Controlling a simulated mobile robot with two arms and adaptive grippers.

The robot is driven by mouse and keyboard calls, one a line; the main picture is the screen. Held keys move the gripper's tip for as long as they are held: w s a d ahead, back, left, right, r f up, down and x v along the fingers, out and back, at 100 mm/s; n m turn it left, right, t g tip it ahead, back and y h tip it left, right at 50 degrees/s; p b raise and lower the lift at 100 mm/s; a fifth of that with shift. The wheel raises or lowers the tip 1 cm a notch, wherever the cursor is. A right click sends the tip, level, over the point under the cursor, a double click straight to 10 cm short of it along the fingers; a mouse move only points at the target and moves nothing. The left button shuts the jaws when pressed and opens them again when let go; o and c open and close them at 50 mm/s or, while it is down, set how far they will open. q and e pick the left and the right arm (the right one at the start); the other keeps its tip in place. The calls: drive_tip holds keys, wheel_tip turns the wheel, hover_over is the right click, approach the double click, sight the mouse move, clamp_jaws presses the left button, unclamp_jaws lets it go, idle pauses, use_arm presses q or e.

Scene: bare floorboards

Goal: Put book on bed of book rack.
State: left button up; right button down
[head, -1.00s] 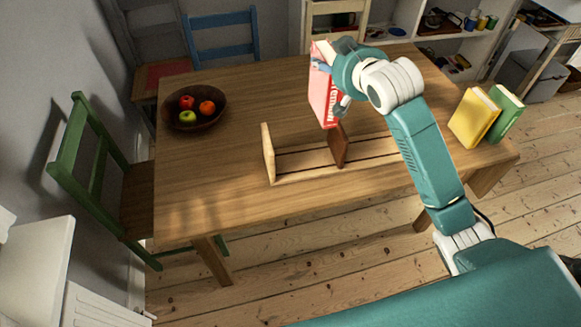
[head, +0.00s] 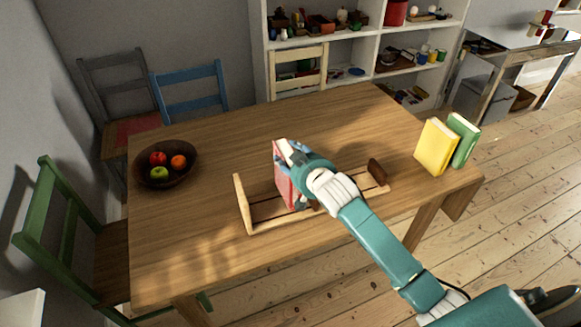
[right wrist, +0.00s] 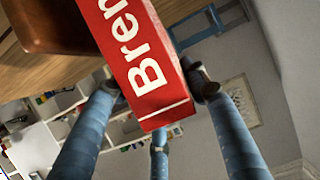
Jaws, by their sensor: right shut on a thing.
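The red book (head: 284,185) stands nearly upright over the wooden book rack (head: 240,207), between its light left end panel and its dark brown end piece (head: 377,172). I cannot tell whether its lower edge touches the rack's bed. My right gripper (head: 297,160) is shut on the book from above and the right, partly hiding it. In the right wrist view the book (right wrist: 140,60) shows its red face with white letters between the blue fingers (right wrist: 155,95). My left gripper is not in view.
The rack stands on a wooden table (head: 200,255). A yellow book (head: 435,147) and a green book (head: 464,140) stand at the table's right end. A fruit bowl (head: 165,180) is at the left. Chairs and a shelf (head: 375,55) stand around the table.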

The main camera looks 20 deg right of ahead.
drive_tip(key=shift+f, duration=1.95)
drive_tip(key=shift+a, duration=0.1)
drive_tip(key=c, duration=0.9)
unclamp_jaws()
drive_tip(key=shift+s+f, duration=0.1)
drive_tip(key=shift+f, duration=0.15)
drive_tip(key=shift+c, duration=0.2)
drive_tip(key=b+v, duration=0.1)
drive_tip(key=v, duration=1.1)
drive_tip(key=shift+r, duration=0.2)
drive_tip(key=shift+f, duration=0.1)
